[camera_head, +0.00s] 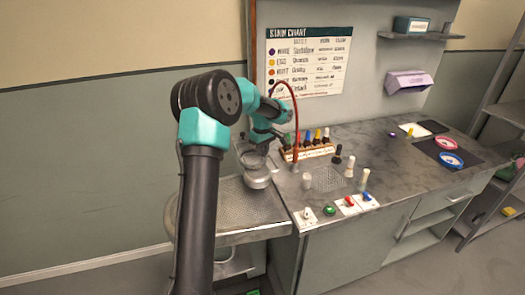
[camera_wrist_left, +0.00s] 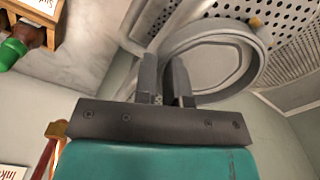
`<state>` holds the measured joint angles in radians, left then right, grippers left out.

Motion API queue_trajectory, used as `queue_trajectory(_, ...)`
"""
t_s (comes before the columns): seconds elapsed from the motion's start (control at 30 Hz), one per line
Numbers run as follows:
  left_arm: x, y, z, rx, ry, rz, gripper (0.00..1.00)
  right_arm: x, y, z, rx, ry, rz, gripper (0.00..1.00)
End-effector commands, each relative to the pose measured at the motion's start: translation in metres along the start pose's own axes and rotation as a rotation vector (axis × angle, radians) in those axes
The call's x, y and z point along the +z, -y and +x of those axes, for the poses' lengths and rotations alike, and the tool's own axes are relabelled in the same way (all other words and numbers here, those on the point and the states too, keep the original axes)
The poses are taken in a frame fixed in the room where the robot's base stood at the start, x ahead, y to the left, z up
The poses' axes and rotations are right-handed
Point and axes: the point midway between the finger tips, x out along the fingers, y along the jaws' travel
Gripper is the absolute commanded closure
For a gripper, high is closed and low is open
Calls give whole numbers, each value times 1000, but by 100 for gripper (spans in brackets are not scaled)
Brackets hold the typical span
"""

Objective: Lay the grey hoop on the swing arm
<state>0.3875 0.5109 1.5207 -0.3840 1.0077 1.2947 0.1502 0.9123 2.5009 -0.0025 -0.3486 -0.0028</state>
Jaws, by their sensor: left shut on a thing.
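The grey hoop (camera_wrist_left: 262,55) shows large in the left wrist view, to the right of the fingertips. My left gripper (camera_wrist_left: 165,85) is shut on its near rim. In the head view my left gripper (camera_head: 262,137) is above the perforated metal side tray, left of the counter. The hoop (camera_head: 244,161) hangs under it there, partly hidden by my arm. A pale grey round piece (camera_head: 257,180) shows just below the hoop; whether they touch, and whether it belongs to the swing arm, I cannot tell. My right gripper is not in view.
The perforated side tray (camera_head: 225,212) adjoins the marbled counter (camera_head: 395,165). A wooden rack (camera_head: 308,153) of coloured bottles and a red hose (camera_head: 295,105) stand close to the gripper's right. Several small bottles and switches (camera_head: 348,202) occupy the counter's front.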

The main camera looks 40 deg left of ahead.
Motion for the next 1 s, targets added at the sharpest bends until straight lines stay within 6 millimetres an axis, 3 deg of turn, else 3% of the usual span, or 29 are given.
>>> queue_trajectory(0.13,0,0,3,0,0,0,100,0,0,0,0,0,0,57)
queue_trajectory(0.17,0,0,3,0,0,0,87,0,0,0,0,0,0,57)
queue_trajectory(0.4,0,0,3,0,0,0,64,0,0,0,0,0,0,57)
queue_trajectory(0.77,0,0,-1,1,-1,1,63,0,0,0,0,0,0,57)
queue_trajectory(1.0,0,0,-29,3,-2,2,63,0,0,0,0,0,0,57)
